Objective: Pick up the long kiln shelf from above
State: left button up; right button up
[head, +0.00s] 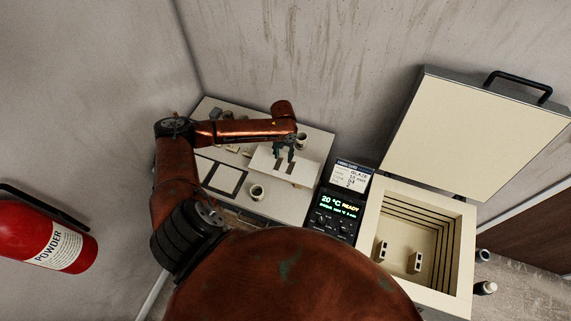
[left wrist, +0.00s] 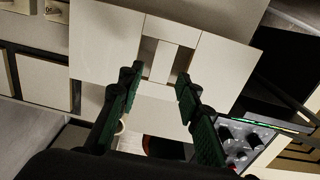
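The long kiln shelf (head: 262,162) is a flat cream plate on the pale worktop, with two slots near its middle. In the left wrist view the shelf (left wrist: 103,42) spans much of the picture, with a narrow strip between the slots. My left gripper (head: 284,154) is over the shelf, pointing down at the slotted part. In the left wrist view its green-padded fingers (left wrist: 158,82) are spread apart with nothing between them. I cannot tell how far the fingertips are above the shelf. My right gripper is not in view.
A dark-framed tile (head: 225,179) lies to the left. The control panel (head: 335,213) is to the right. Beyond it is the open kiln (head: 462,265) with two small posts inside and its lid (head: 470,130) raised.

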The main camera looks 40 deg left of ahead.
aim_at(285, 165)
pick_arm(q)
jog(key=f, duration=0.1)
jog(key=f+p, duration=0.1)
jog(key=f, duration=0.3)
jog(key=shift+d+f, duration=0.2)
jog(key=shift+d, duration=0.1)
jog(key=shift+a+f, duration=0.1)
jog(key=shift+f, duration=0.4)
jog(key=shift+c, duration=0.7)
grip_shut()
jog(key=shift+w+r, duration=0.1)
jog(key=shift+w, duration=0.05)
